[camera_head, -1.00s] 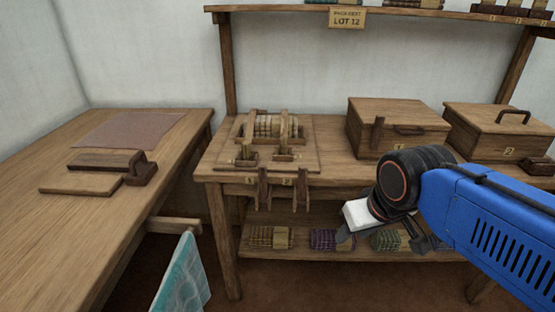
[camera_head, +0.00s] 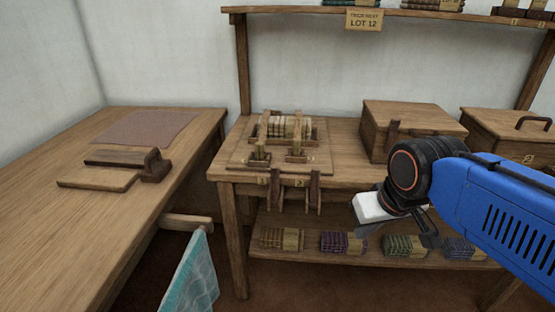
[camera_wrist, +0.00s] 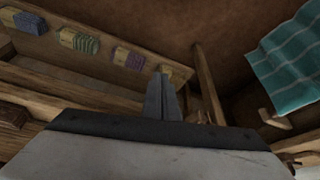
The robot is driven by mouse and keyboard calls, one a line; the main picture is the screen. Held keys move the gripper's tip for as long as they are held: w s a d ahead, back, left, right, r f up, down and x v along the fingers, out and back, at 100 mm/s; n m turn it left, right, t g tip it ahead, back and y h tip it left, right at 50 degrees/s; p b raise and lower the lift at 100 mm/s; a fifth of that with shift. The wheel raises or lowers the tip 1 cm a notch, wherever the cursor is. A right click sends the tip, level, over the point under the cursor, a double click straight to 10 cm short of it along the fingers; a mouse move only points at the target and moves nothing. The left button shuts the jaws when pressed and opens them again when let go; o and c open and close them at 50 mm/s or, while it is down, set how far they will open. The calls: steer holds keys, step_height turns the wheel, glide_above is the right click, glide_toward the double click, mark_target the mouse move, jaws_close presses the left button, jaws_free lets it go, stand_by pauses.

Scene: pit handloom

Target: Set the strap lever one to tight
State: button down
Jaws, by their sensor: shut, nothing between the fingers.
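The small wooden strap press (camera_head: 240,161) sits on the front left of the middle table, with a bundle (camera_head: 283,126) between its posts. Two dark levers hang at the table's front edge below it. Strap lever one (camera_head: 275,193) is beside the tag marked 1 (camera_head: 263,181), and the second lever (camera_head: 314,194) is to its right, by tag 2. Both point downward. My gripper (camera_head: 366,230) is shut and empty, right of the levers and lower, apart from them. Its closed fingers (camera_wrist: 163,98) show in the wrist view, where I cannot make out the levers.
A lower shelf (camera_head: 335,260) holds several cloth bundles (camera_head: 338,243). Lidded boxes (camera_head: 407,128) stand right of the press. A side table (camera_head: 90,230) is at left, with a teal cloth (camera_head: 190,277) on a rail (camera_head: 187,222) jutting towards the press table.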

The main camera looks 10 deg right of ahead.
steer(key=w+a+r+m+g, duration=0.2)
steer(key=w+r, duration=0.3)
steer(key=w, duration=0.5)
steer(key=w+a+r+m+g, duration=0.1)
steer(key=w+a+r, duration=0.4)
steer(key=w, duration=0.5)
steer(key=w+a+r+m+g+y, duration=0.1)
steer(key=w+a+r+m+g, duration=0.1)
steer(key=w+r, duration=0.4)
steer(key=shift+w+a+m+g, duration=0.4)
steer(key=shift+w+a, duration=0.55)
steer(key=shift+w, duration=1.3)
steer(key=f, duration=0.3)
steer(key=s+f, duration=0.1)
steer(key=f, duration=0.2)
steer(key=a+f, duration=0.1)
steer(key=f, duration=0.2)
steer(key=shift+s+f, duration=0.25)
steer(key=shift+f, duration=0.1)
steer(key=shift+s+a, duration=0.3)
steer(key=shift+s, duration=0.25)
steer(key=shift+s+a, duration=0.3)
steer(key=shift+s, duration=0.2)
steer(key=shift+s+a+f, duration=0.1)
steer(key=shift+s+a, duration=0.25)
steer(key=shift+s, duration=0.35)
